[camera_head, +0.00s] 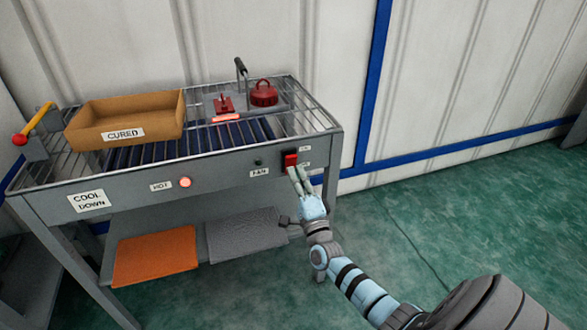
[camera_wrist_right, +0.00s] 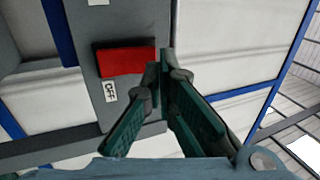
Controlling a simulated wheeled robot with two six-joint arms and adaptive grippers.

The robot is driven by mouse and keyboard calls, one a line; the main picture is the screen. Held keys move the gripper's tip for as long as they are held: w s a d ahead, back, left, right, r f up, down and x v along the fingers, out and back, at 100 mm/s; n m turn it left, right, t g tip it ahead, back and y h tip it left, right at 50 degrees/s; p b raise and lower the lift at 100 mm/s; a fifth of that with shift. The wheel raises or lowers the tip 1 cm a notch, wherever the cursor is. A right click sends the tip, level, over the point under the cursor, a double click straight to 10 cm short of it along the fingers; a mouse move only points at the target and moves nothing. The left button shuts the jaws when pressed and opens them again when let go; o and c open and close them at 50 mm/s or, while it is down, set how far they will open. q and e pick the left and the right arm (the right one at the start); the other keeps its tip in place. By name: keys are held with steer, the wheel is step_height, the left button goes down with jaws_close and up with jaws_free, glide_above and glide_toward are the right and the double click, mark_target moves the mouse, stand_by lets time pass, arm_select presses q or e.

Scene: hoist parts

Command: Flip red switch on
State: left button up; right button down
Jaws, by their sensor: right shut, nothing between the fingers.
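The red switch (camera_head: 290,159) is on the front panel of the cool-down table, near its right end. In the right wrist view the red switch (camera_wrist_right: 126,62) sits on a grey panel, with an "OFF" label (camera_wrist_right: 110,91) beside it. My right gripper (camera_head: 295,172) is shut and empty, its fingertips just below the switch in the head view. In the wrist view the fingertips (camera_wrist_right: 162,75) are close to the switch's edge; I cannot tell whether they touch it. My left gripper is not in view.
The table's front panel (camera_head: 222,172) also carries a lit red "HOT" lamp (camera_head: 185,182) and a small dark "FAN" lamp (camera_head: 258,162). A cardboard "CURED" box (camera_head: 150,112) and red parts (camera_head: 264,94) stand on top. Orange (camera_head: 155,256) and grey (camera_head: 245,235) mats lie on the lower shelf. The floor at right is clear.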

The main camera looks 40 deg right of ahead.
mark_target(291, 164)
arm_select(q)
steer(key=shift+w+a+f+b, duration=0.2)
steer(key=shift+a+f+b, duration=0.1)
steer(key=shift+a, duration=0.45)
arm_select(e)
steer(key=x, duration=0.3)
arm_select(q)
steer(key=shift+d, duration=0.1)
